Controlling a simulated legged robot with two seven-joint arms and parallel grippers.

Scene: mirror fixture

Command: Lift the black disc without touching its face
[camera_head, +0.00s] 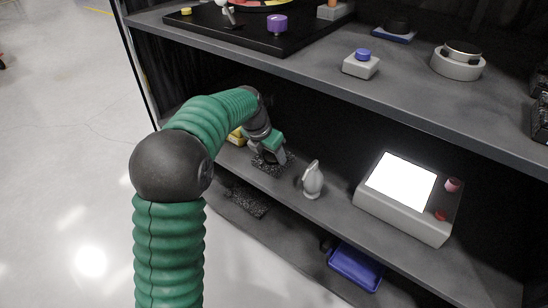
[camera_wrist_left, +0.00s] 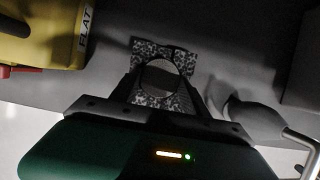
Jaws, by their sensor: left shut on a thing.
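My left gripper (camera_head: 268,158) reaches onto the middle shelf, low over a speckled black-and-white pad (camera_head: 287,160). In the left wrist view, the gripper (camera_wrist_left: 161,80) has its two fingers on either side of a dark round disc (camera_wrist_left: 160,78) and is shut on it at its edges. The disc's face looks glossy, with dark bands and speckles showing on it. The speckled pad (camera_wrist_left: 144,47) shows behind the disc; I cannot tell whether the two touch. In the head view the gripper hides the disc. My right gripper is not in view.
A yellow box (camera_wrist_left: 40,35) marked FLAT stands left of the gripper. A grey rounded object (camera_head: 313,181) stands close on the right. Beyond it is a console (camera_head: 400,222) with a lit screen. The upper shelf (camera_head: 310,72) overhangs my arm. A blue bin (camera_head: 356,267) sits below.

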